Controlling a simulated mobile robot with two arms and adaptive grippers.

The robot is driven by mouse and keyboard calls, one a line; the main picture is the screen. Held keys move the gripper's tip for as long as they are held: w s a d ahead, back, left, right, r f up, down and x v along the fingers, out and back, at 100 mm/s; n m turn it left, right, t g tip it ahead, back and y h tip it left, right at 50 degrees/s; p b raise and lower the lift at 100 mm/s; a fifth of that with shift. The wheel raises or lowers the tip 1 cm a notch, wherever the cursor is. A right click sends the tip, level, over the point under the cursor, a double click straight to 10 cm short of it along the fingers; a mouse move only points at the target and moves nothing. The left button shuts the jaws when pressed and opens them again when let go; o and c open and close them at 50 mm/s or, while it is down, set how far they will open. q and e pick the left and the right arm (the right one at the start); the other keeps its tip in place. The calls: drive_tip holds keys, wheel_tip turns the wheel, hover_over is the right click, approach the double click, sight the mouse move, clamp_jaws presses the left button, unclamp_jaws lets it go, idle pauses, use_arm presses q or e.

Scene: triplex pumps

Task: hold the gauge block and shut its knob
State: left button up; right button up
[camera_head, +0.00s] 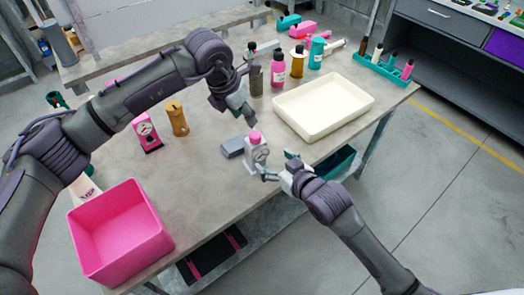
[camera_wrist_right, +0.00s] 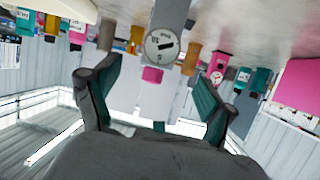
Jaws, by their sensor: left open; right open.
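The gauge block (camera_head: 249,158) is a light grey block with a round dial and a pink knob (camera_head: 254,137) on top. It stands on the table near the front edge. In the right wrist view its dial (camera_wrist_right: 160,46) faces the camera, and the pink knob (camera_wrist_right: 152,75) shows upside down below it. My left gripper (camera_head: 249,117) is open just above and behind the knob, apart from it. My right gripper (camera_head: 275,166) is open in front of the gauge block. In the wrist view its fingers (camera_wrist_right: 154,100) stand on either side, with the block beyond them.
A dark grey flat block (camera_head: 232,148) lies left of the gauge block. A cream tray (camera_head: 285,123) stands to the right, with several bottles behind it.

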sight(256, 148)
drive_tip(key=x, duration=1.1)
